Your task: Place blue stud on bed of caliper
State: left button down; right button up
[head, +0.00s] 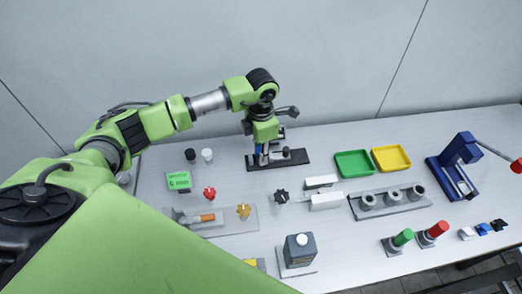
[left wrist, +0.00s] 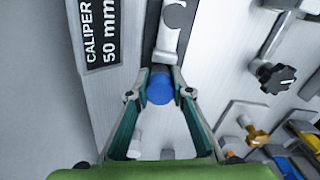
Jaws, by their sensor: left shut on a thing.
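The blue stud (left wrist: 160,89) is between the fingertips of my left gripper (left wrist: 160,80) in the left wrist view, its round blue end facing the camera. In the head view my left gripper (head: 263,157) is over the left part of the caliper (head: 295,158), a dark base with grey metal parts at the back of the table. A label reading "CALIPER 50 mm" (left wrist: 103,40) and a grey caliper part (left wrist: 171,35) lie just beyond the stud in the left wrist view. Whether the stud touches the bed is hidden. My right gripper is out of view.
A black peg (head: 190,155) and a white peg (head: 207,155) stand left of the caliper. Green (head: 353,174) and yellow (head: 391,169) trays lie to its right. A black knob (head: 281,196) and white blocks (head: 326,201) are in front. A blue press (head: 455,165) stands far right.

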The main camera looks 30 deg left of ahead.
pick_arm(q)
jog(key=shift+f, duration=0.1)
jog(key=shift+f+b, duration=0.15)
jog(key=shift+b, duration=0.15)
jog(key=c, duration=1.8)
grip_release()
jog(key=shift+r+p, duration=0.3)
jog(key=shift+p, duration=0.05)
jog(key=shift+r+b, duration=0.3)
notch_tip(320, 180, up, 11)
jog(key=b, duration=0.3)
jog(key=shift+r, duration=0.15)
